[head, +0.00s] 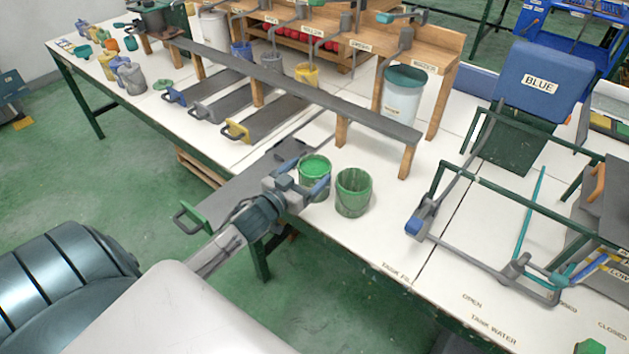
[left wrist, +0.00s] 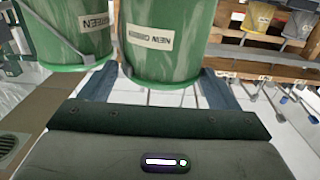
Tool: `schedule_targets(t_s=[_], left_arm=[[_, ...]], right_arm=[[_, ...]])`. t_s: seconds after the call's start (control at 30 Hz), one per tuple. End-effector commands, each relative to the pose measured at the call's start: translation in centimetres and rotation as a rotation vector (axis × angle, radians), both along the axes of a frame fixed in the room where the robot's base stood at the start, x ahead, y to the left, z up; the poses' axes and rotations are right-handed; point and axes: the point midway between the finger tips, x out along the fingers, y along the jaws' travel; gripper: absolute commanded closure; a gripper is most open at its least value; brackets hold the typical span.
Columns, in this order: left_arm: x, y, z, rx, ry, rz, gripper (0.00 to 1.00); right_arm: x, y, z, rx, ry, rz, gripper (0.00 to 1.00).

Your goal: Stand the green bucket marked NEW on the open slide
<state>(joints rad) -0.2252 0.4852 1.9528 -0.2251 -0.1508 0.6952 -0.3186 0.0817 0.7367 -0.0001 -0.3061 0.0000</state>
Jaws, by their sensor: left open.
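The green bucket marked NEW (head: 314,170) is upright and full of green paint, at the table's front edge by the slide. Its NEW GREEN label shows upside down in the left wrist view (left wrist: 165,50). My left gripper (head: 305,180) is open, with one finger on each side of this bucket; I cannot tell whether they touch it. The open slide (head: 232,188), a grey board with a green-fronted handle, sticks out past the table edge under my left arm, which hides part of it. My right gripper is not in view.
A second green bucket (head: 353,195), labelled GREEN in the left wrist view (left wrist: 72,35), stands close to the right. Slides with blue, grey and yellow handles lie behind, under a long grey shelf (head: 290,88). A metal frame (head: 470,255) stands at right.

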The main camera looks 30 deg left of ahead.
Motion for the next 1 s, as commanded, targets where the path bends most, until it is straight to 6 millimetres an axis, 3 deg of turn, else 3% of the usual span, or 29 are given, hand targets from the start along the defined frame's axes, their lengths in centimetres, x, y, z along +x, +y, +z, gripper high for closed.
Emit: schedule_targets(t_s=[0.13, 0.5, 0.83, 1.0], left_arm=[[1.3, 0.0, 0.0, -0.003, -0.003, 0.001, 0.17], [4.5, -0.1, -0.5, -0.001, -0.003, 0.003, 0.17], [4.8, -0.2, -0.3, 0.000, -0.002, 0.002, 0.17], [4.8, -0.2, -0.4, 0.000, -0.002, 0.002, 0.50]], right_arm=[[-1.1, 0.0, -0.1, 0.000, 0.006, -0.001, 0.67], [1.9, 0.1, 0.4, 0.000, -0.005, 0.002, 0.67], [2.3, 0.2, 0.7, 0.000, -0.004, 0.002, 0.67], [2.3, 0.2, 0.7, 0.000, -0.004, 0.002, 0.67]])
